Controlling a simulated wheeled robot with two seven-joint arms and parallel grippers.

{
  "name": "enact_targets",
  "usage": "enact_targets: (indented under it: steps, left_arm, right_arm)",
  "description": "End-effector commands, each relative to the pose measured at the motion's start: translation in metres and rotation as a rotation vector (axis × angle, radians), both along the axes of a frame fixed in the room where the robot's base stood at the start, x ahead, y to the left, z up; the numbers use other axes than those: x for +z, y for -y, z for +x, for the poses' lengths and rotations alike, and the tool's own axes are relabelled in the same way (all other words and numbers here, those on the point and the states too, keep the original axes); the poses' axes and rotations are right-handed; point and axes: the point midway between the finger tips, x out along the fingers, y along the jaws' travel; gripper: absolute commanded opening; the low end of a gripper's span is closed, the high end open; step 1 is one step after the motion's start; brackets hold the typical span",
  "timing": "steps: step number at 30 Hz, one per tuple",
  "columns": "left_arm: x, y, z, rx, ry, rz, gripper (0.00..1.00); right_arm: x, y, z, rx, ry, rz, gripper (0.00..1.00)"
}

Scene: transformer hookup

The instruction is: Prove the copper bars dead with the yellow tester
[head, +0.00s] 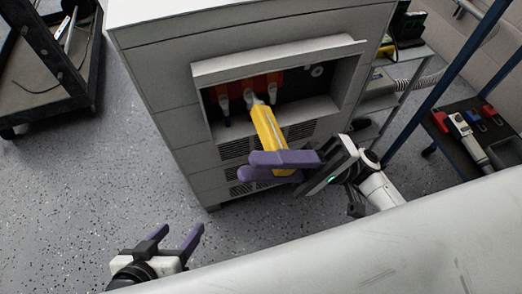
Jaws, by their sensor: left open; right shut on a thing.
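The yellow tester (267,127) is held in my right gripper (281,160), whose purple fingers are shut on its near end. Its grey tip points into the recess of the grey cabinet. The tip is at or close to the middle one of the copper bars; I cannot tell whether it touches. The orange-red copper bars (234,86) stand side by side in the recess, with pale fittings at their lower ends. The tester hides part of the middle bar. My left gripper (178,236) is open and empty, low over the floor in front of the cabinet.
The grey cabinet (165,110) has a projecting hood above the recess and vents below it. A dark cart (50,100) stands at left. At right a blue-framed rack (455,130) holds tools with red parts. Speckled floor (110,190) is free at left.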

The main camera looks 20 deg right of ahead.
Motion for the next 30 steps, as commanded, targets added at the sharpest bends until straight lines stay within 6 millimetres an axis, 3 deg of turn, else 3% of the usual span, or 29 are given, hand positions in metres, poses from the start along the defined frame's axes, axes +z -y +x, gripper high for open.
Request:
enact_targets:
  steps: [18,30]
  left_arm:
    - [0.010,0.000,0.000,0.001,0.001,0.000,0.61]
    - [0.011,0.000,0.001,0.001,0.001,0.000,0.61]
  right_arm:
    - [0.000,0.002,-0.048,0.002,0.001,0.000,0.00]
    - [0.001,0.003,-0.047,-0.011,0.003,-0.002,0.00]
